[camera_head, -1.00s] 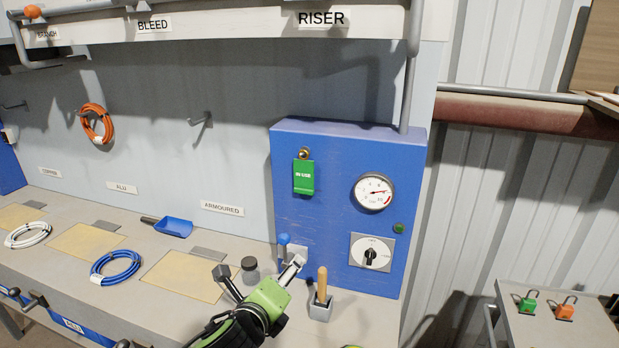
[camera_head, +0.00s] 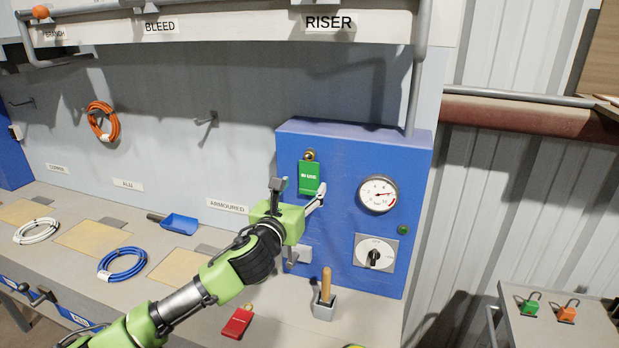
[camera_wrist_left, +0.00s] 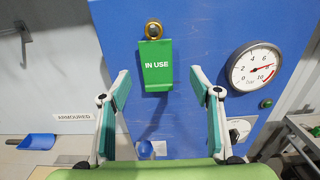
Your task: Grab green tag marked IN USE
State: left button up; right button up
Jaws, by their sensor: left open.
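The green tag marked IN USE (camera_head: 309,176) hangs from a brass knob (camera_head: 310,155) on the front of the blue box (camera_head: 340,235). In the left wrist view the tag (camera_wrist_left: 156,66) hangs upright, with its text facing me. My left gripper (camera_head: 298,190) is open and empty, in front of the box just below the tag. In the left wrist view its fingers (camera_wrist_left: 158,85) stand to either side of the tag's lower part, with gaps on both sides. Neither finger appears to touch it.
A pressure gauge (camera_head: 378,194) and a rotary switch (camera_head: 375,254) are on the box, right of the tag. A blue scoop (camera_head: 180,224) lies further left.

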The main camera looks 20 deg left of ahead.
aim_at(309, 177)
pick_arm(q)
jog(key=shift+w+a+f+p, duration=0.15)
jog(key=shift+w+p, duration=0.7)
jog(key=shift+w, duration=2.2)
jog(key=shift+c, duration=0.9)
jog(key=c, duration=0.8)
pick_arm(e)
jog(key=shift+a+r, duration=0.15)
jog(key=shift+r, duration=0.8)
